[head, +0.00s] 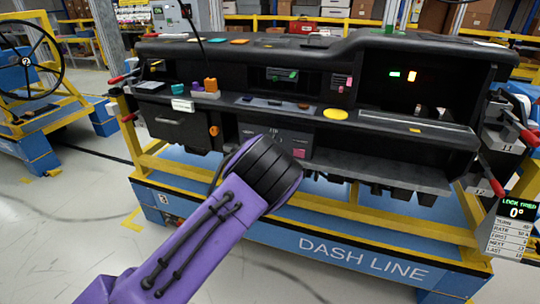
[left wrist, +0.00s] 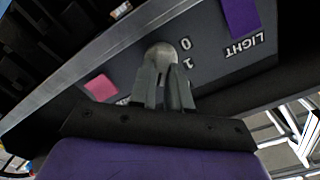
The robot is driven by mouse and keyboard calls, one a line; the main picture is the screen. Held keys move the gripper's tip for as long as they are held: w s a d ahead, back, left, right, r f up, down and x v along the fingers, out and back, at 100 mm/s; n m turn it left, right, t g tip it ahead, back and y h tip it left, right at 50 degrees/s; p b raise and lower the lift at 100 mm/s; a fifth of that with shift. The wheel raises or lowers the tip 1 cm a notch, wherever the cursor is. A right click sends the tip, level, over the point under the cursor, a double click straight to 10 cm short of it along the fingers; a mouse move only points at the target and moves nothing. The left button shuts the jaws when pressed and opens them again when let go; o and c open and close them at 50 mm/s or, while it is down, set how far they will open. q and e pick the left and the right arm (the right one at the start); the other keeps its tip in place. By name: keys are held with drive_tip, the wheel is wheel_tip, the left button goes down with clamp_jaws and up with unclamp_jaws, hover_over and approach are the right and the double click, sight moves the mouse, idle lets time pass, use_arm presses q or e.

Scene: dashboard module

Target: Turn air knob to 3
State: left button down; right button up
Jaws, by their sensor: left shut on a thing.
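In the left wrist view, my left gripper (left wrist: 164,82) is shut on a round grey knob (left wrist: 160,54) on a dark panel (left wrist: 205,62). The digits 0 and 1 show beside the knob. The word LIGHT (left wrist: 247,46) is printed farther right, upside down in this view. No AIR label is readable, and the knob's pointer cannot be made out. In the head view, my left wrist (head: 268,172) reaches the centre panel (head: 262,132) of the black dashboard (head: 395,140) and hides the fingers and knob. My right gripper is not in view.
A pink tag (left wrist: 100,88) and a purple strip (left wrist: 240,18) lie near the knob. The dashboard's grey lower ledge (head: 385,172) and yellow frame (head: 390,222) are close to my wrist. A display (head: 515,210) at right reads 0°. Small coloured parts lie on the dashboard.

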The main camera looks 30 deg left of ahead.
use_arm(q)
drive_tip(key=shift+f+m, duration=0.15)
drive_tip(key=shift+m, duration=0.25)
drive_tip(key=c, duration=1.1)
unclamp_jaws()
drive_tip(key=shift+s, duration=0.1)
drive_tip(key=p+v, duration=0.2)
drive_tip(key=v, duration=0.8)
drive_tip(key=shift+s+d, duration=0.1)
drive_tip(key=shift+s, duration=0.1)
